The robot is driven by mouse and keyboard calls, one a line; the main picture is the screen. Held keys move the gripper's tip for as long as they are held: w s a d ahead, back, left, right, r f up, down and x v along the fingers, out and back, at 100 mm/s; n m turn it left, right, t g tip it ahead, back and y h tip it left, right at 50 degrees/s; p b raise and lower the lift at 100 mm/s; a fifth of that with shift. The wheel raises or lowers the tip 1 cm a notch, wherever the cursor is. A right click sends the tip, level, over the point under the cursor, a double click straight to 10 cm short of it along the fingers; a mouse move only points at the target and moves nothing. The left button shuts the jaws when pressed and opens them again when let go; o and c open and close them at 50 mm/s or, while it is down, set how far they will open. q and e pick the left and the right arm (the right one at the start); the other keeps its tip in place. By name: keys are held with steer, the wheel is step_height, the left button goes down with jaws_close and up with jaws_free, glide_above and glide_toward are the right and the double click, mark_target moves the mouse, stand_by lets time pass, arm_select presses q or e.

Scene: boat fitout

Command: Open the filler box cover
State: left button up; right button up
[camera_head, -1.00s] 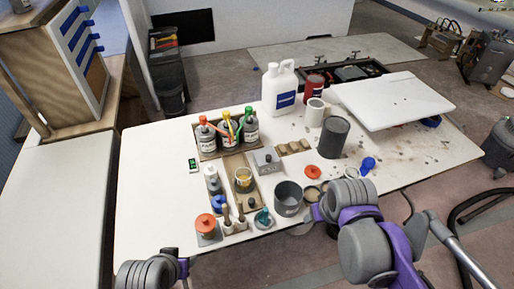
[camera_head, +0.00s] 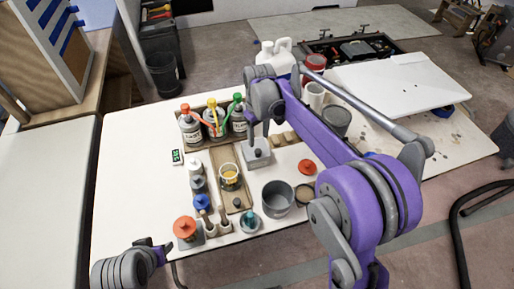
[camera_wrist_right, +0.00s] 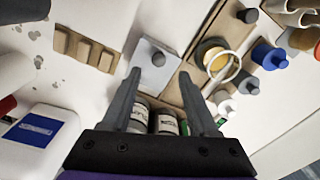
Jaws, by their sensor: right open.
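The filler box (camera_head: 257,161) is a small grey box on the white table, right of the wooden tray. Its cover has a dark round knob (camera_wrist_right: 158,59), clear in the right wrist view. My right gripper (camera_head: 259,138) reaches over the box from above. Its fingers (camera_wrist_right: 160,75) are open, and the knob appears between and just beyond the tips. No contact shows, and the remaining gap is hard to judge. The cover appears closed on the box (camera_wrist_right: 148,72). My left gripper (camera_head: 158,246) is at the table's front left edge; its jaws are too small to read.
Bottles with red, yellow and green nozzles (camera_head: 215,122) stand close behind and left of the box. A yellow-filled cup (camera_head: 230,177) and grey pot (camera_head: 277,199) stand in front. A white jug (camera_head: 284,55) is behind. The table's left part is clear.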

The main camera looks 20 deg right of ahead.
mark_target(259, 151)
step_height(259, 151, down, 8)
steer(key=shift+w+r, duration=0.1)
steer(key=shift+r, duration=0.05)
jaws_close()
stand_by(0.4)
stand_by(1.1)
